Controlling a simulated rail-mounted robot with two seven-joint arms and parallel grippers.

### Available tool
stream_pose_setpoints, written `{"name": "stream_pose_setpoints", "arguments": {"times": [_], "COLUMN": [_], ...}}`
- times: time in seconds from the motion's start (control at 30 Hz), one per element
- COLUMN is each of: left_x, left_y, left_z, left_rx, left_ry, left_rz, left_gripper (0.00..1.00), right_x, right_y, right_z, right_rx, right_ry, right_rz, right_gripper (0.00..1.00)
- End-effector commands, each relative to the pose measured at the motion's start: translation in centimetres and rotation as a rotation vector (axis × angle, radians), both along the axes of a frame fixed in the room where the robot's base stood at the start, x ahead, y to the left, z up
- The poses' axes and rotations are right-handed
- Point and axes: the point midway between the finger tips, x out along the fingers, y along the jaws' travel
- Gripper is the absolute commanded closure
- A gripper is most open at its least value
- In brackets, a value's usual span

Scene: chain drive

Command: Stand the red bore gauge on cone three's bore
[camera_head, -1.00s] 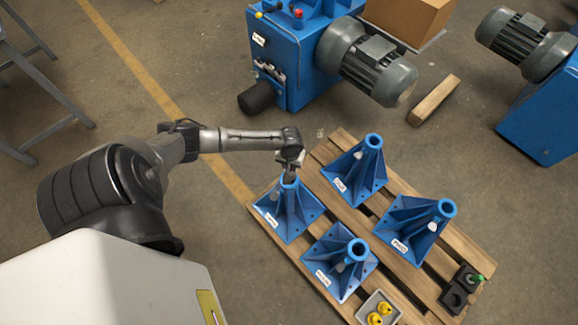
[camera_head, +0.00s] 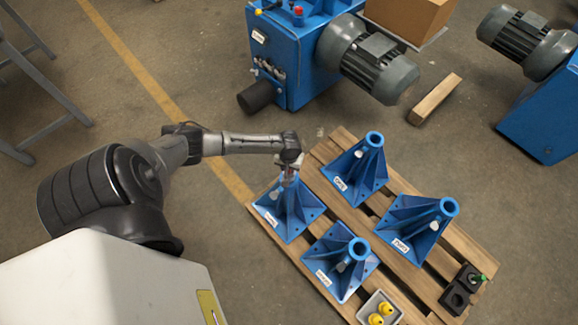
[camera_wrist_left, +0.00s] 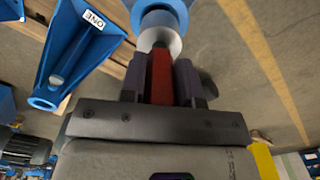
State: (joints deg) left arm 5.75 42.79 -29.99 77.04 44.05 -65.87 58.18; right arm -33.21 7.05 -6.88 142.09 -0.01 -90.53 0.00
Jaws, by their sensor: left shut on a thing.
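My left gripper (camera_head: 290,172) is shut on the red bore gauge and hangs over the top of the leftmost blue cone (camera_head: 284,215). In the left wrist view the red gauge (camera_wrist_left: 162,75) stands between my two dark fingers (camera_wrist_left: 160,82). Its pale round end lies in front of a blue cone's ring-shaped top (camera_wrist_left: 162,8). I cannot tell whether the gauge touches the bore. That cone's label is too small to read. Cone one (camera_wrist_left: 68,45), labelled ONE, stands beside it in the wrist view. My right gripper is not in view.
Several blue cones stand on a wooden pallet (camera_head: 318,152), among them a back one (camera_head: 360,168), a right one (camera_head: 412,228) and a front one (camera_head: 335,268). A grey tray (camera_head: 362,316) holds yellow pieces. A black holder (camera_head: 455,298) with a green piece stands at the right.

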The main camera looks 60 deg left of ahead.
Motion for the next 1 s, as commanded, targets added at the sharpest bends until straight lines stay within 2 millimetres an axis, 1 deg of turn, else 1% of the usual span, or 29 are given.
{"name": "stream_pose_setpoints", "arguments": {"times": [0.5,0.53,0.8,1.0], "left_x": [0.1,0.0,0.0,0.0], "left_y": [0.0,0.0,0.0,0.0], "left_z": [-0.9,-1.1,-1.1,-1.1], "left_rx": [0.000,0.000,0.000,0.000], "left_ry": [-0.003,0.000,0.000,0.000], "left_rz": [0.000,0.000,0.000,0.000], "left_gripper": [1.00,0.70,0.45,0.45], "right_x": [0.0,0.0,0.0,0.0], "right_y": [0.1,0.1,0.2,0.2], "right_z": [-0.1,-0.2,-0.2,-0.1], "right_rx": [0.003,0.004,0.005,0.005], "right_ry": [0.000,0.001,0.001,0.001], "right_rz": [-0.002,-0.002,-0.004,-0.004], "right_gripper": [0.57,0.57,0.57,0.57]}}
